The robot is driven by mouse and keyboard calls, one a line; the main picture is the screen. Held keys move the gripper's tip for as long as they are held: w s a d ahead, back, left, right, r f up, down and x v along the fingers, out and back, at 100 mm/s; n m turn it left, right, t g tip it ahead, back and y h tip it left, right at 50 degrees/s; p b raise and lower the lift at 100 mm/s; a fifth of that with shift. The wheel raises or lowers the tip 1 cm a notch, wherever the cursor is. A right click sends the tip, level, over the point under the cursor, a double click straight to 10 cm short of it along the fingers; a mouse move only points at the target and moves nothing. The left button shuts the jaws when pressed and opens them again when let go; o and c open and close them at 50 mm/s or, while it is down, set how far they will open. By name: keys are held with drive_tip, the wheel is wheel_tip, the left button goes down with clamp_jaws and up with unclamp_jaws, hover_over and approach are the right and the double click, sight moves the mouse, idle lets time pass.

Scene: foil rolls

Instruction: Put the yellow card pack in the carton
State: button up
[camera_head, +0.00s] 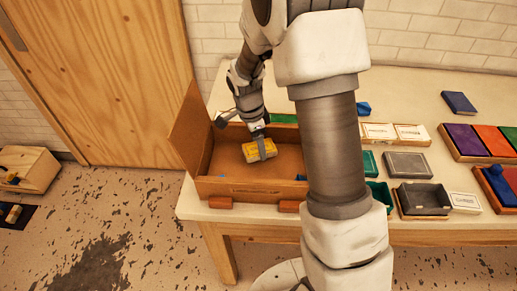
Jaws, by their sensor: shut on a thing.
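The yellow card pack (250,154) is between the fingers of my gripper (263,146), which is shut on it. The pack is over or inside the brown open carton (245,189), near its middle. I cannot tell whether it touches the carton floor. The carton stands at the left end of the table with its left flap (187,130) raised. My arm hides the carton's right end.
The white table (384,222) holds a dark grey tray (424,198), a grey box (407,164), white card boxes (412,133) and a blue book (459,102). A tray of coloured blocks (464,140) is at the right. A wooden door (105,75) stands left.

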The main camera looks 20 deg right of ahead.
drive_tip(key=shift+f, duration=0.95)
drive_tip(key=shift+f, duration=0.1)
drive_tip(key=o, duration=1.2)
